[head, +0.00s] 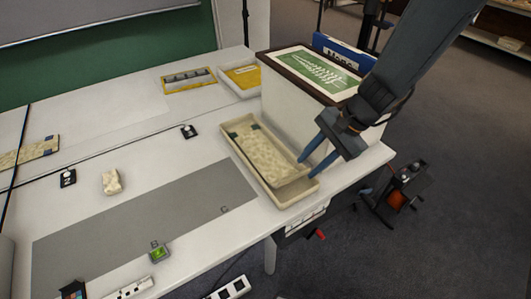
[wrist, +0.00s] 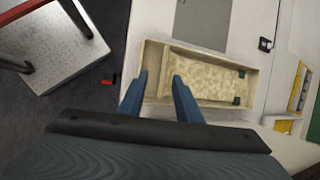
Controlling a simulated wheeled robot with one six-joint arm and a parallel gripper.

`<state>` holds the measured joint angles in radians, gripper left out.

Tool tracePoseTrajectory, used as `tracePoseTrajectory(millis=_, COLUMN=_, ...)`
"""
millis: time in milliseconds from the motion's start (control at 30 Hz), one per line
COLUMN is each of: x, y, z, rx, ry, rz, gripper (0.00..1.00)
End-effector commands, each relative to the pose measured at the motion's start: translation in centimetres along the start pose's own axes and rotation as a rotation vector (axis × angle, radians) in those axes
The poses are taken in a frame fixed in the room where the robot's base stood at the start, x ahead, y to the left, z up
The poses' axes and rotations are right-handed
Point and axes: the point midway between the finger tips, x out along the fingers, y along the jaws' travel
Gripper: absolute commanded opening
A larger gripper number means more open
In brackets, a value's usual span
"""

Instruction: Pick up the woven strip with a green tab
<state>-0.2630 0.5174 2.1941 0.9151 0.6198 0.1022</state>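A beige woven strip (head: 264,158) lies in a shallow cream tray (head: 295,196) on the table. Dark green tabs (head: 232,135) show at its far end. In the wrist view the strip (wrist: 205,72) lies inside the tray (wrist: 155,55), with green at its right end (wrist: 241,74). My gripper (head: 306,167) is over the near right end of the tray, apart from the tabs. Its two blue fingers (wrist: 159,79) are spread with nothing visible between them. I cannot tell how high the fingertips are above the tray.
A tall white box (head: 288,105) with a green-and-white sheet on top stands behind the tray. Another woven strip (head: 32,152) with a blue tab lies at the far left.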

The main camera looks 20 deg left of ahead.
Motion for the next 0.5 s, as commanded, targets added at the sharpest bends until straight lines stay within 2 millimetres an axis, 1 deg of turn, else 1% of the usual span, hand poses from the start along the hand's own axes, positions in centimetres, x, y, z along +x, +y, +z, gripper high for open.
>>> tracePoseTrajectory(millis=133, x=1.2, y=-0.6, z=0.3, rx=0.021, ry=-0.011, rz=-0.009, gripper=0.31)
tracePoseTrajectory(millis=500, x=4.6, y=-0.7, z=0.3, rx=0.02, ry=-0.01, rz=-0.006, gripper=0.31)
